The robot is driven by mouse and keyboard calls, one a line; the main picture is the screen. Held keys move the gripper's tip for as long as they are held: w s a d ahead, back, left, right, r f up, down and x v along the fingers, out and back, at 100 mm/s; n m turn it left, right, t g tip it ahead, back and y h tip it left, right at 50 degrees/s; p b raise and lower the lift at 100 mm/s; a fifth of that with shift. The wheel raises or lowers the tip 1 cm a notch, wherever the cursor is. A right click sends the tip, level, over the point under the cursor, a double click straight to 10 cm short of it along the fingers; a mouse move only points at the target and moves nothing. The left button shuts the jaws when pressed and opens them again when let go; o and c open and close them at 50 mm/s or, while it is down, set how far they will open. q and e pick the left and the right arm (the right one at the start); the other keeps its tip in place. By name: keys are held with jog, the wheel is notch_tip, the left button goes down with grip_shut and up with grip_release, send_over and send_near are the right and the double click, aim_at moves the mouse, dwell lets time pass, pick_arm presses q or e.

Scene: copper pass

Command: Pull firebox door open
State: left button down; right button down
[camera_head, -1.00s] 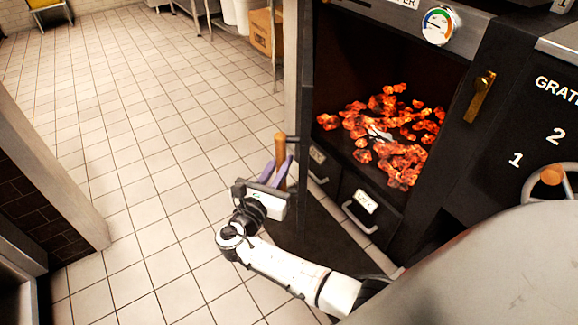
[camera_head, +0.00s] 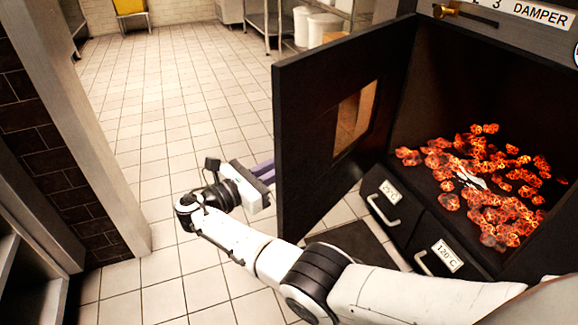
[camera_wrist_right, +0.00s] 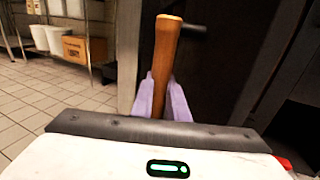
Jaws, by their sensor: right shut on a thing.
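The firebox door (camera_head: 318,85) is a dark panel with a small window (camera_head: 355,118). It stands swung wide open to the left of the firebox opening (camera_head: 480,110), where glowing coals (camera_head: 475,185) lie. My right gripper (camera_head: 264,170) is at the outer side of the door, its purple fingers partly hidden by the door's edge. The right wrist view shows these fingers (camera_wrist_right: 163,95) shut around the upright wooden door handle (camera_wrist_right: 165,62). The handle is hidden in the head view. My left gripper is not in view.
Two drawers, marked 25°C (camera_head: 389,195) and 120°C (camera_head: 440,255), sit below the firebox. A brick pillar with a metal edge (camera_head: 85,140) stands at the left. Tiled floor (camera_head: 170,100) is clear between. A rack with white bins (camera_head: 322,28) stands at the back.

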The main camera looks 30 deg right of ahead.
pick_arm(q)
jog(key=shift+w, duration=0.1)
pick_arm(e)
jog(key=shift+w+d, duration=0.1)
jog(key=shift+d, duration=0.2)
jog(key=c, duration=2)
grip_release()
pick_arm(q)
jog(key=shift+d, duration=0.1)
pick_arm(e)
jog(key=shift+a, duration=0.1)
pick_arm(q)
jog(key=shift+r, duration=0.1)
pick_arm(e)
jog(key=shift+r, duration=0.1)
